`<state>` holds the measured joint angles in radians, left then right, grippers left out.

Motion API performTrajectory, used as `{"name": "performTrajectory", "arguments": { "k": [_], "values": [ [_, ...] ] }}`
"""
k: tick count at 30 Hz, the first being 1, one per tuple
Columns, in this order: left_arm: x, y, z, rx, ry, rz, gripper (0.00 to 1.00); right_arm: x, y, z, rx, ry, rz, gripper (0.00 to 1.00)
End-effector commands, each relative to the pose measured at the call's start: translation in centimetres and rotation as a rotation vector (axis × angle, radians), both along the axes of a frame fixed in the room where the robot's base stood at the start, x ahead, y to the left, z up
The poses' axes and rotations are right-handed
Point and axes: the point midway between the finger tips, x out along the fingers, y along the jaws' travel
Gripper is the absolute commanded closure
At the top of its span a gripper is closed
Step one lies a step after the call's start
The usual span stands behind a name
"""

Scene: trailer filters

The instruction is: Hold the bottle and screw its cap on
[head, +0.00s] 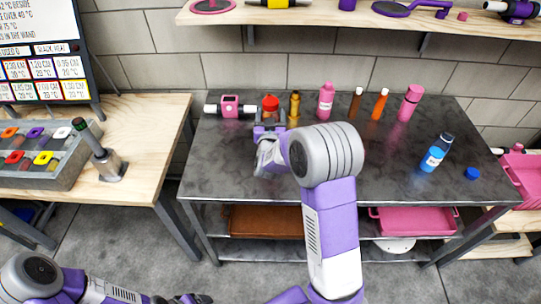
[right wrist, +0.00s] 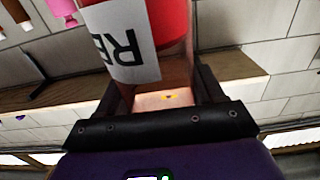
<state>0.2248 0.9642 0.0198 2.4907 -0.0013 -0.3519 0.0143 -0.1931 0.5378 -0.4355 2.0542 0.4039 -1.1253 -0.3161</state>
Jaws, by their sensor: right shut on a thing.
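A red bottle (head: 270,104) with a white label stands near the back left of the dark table. My right gripper (head: 270,129) is shut on it; in the right wrist view the red bottle (right wrist: 170,25) sits between the two fingers (right wrist: 163,90). A blue bottle (head: 436,155) with a white label and dark upper part is on the right side of the table. A round blue cap (head: 472,173) lies apart from it, to its right. My left gripper (head: 192,299) is low at the bottom edge, away from the table; its fingers are too unclear to judge.
A pink and white device (head: 230,106) is left of the red bottle. A yellow-brown bottle (head: 294,104) stands close on its right, then a pink bottle (head: 326,100) and several more. The front right tabletop is clear. A wooden shelf (head: 350,14) runs above the back.

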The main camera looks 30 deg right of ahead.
Motion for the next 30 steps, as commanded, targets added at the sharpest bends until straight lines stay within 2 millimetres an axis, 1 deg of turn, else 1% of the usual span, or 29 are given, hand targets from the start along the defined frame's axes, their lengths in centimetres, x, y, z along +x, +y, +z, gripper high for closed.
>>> {"name": "performTrajectory", "arguments": {
  "k": [1, 3, 7, 10, 20, 23, 27, 30],
  "values": [
    [0.0, 0.0, -0.5, 0.000, 0.000, 0.000, 0.20, 0.0, 0.0, -1.3, -0.001, 0.004, -0.001, 1.00],
    [0.0, 0.0, -0.9, 0.000, 0.000, 0.000, 0.20, 0.0, 0.0, -2.8, -0.001, 0.006, -0.001, 1.00],
    [0.0, 0.0, -1.5, 0.000, 0.000, 0.000, 0.20, 0.0, 0.0, -4.9, -0.001, 0.003, 0.000, 1.00],
    [0.0, 0.0, -1.6, 0.000, 0.000, 0.000, 0.20, 0.0, 0.0, -5.5, -0.001, -0.001, 0.000, 1.00],
    [0.0, 0.0, -1.5, 0.000, 0.000, 0.000, 0.20, 0.0, 0.0, -5.5, -0.001, -0.001, 0.000, 1.00],
    [0.0, 0.0, -1.8, 0.000, 0.000, 0.000, 0.20, 0.0, 0.0, -6.6, -0.001, 0.002, 0.001, 1.00],
    [0.0, 0.0, -2.5, 0.000, 0.000, 0.000, 0.20, 0.0, 0.0, -8.7, -0.001, 0.003, 0.001, 1.00],
    [0.0, 0.0, -2.6, 0.000, 0.000, 0.000, 0.20, 0.0, 0.0, -9.4, 0.000, 0.000, 0.000, 1.00]
  ]
}}
